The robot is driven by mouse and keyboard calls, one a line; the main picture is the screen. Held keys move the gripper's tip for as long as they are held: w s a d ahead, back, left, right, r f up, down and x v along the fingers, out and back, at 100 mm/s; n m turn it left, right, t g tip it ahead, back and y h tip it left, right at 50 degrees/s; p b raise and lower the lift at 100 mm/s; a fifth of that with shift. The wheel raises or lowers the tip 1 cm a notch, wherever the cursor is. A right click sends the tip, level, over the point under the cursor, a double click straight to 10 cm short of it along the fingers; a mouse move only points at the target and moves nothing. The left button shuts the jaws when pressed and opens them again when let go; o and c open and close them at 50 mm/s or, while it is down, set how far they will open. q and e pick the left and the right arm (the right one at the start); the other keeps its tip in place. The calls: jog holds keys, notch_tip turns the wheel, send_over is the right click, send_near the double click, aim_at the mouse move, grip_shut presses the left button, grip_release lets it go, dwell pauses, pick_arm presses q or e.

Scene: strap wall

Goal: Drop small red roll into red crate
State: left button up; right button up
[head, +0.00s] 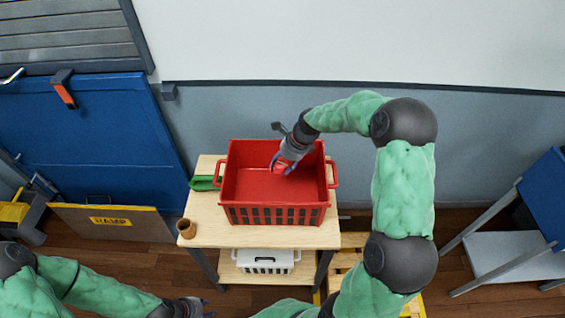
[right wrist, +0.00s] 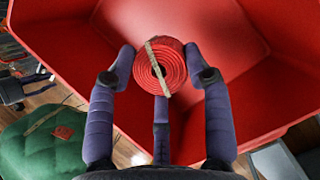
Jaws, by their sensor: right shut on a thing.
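The red crate (head: 276,211) stands on a light wooden table, its open top facing up. My right gripper (head: 283,165) is over the crate's opening in the head view. In the right wrist view my right gripper (right wrist: 160,75) is shut on the small red roll (right wrist: 158,72), a coiled red strap with a tan band across it. The red crate (right wrist: 230,35) fills the background behind the roll there. I cannot tell how far the roll is above the crate floor. My left gripper (head: 203,306) is at the bottom edge of the head view, away from the table; its fingers are barely visible.
A green item (head: 204,183) lies left of the crate on the wooden table (head: 205,232), with a small brown pot (head: 186,228) at the front left corner. A white crate (head: 265,261) sits on the lower shelf. A blue-topped stand (head: 545,195) is at the far right.

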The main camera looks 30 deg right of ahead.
jog(key=shift+f, duration=0.45)
jog(key=shift+r, duration=0.1)
jog(key=o, duration=1.1)
jog(key=shift+o, duration=0.2)
jog(key=v, duration=1.2)
jog(key=shift+w+a, duration=0.1)
jog(key=shift+a, duration=0.05)
